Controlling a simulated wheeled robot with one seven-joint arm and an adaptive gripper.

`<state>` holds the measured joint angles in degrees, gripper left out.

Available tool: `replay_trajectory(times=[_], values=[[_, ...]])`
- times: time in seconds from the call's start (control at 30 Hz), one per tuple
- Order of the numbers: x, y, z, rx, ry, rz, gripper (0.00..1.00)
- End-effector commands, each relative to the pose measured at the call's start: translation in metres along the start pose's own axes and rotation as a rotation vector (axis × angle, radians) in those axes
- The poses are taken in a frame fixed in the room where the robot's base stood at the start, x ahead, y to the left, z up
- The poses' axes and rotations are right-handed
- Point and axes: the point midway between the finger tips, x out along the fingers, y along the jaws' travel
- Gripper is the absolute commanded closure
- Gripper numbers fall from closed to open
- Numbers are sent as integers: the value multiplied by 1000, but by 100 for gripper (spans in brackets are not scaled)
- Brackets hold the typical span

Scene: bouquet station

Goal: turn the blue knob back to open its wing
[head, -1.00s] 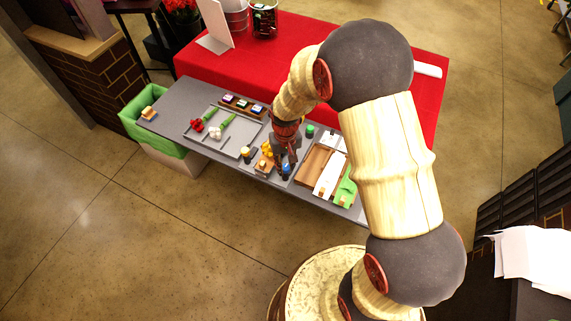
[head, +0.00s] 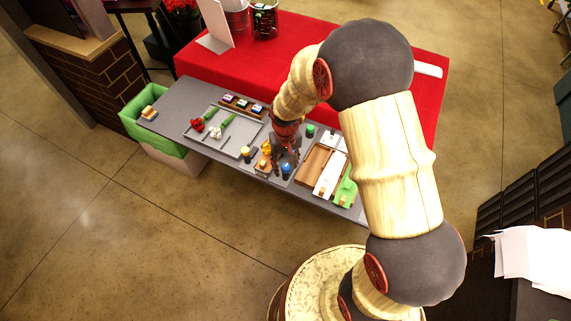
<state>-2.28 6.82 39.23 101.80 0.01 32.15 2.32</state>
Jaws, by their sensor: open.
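The blue knob (head: 286,168) stands near the front edge of the grey table (head: 185,93). My gripper (head: 284,160) points down right over it, with its fingers open at or just behind the knob. At this size I cannot tell whether the fingers touch the knob. Three panels lie to the right: a brown wooden tray (head: 312,164), a white panel (head: 329,175) and a green panel (head: 346,190). I cannot tell which of them is the wing of the blue knob.
A yellow-topped knob (head: 246,151) and an orange piece (head: 263,164) stand close left of my gripper. A green-lined bin (head: 130,117) is at the left end.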

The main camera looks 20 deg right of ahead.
Motion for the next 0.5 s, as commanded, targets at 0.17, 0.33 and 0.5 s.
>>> replay_trajectory(times=[0.17,0.33,0.5], values=[[-11,0,-1,0,3,0,58],[-41,0,-2,0,6,0,58],[-76,0,-2,0,4,0,58]])
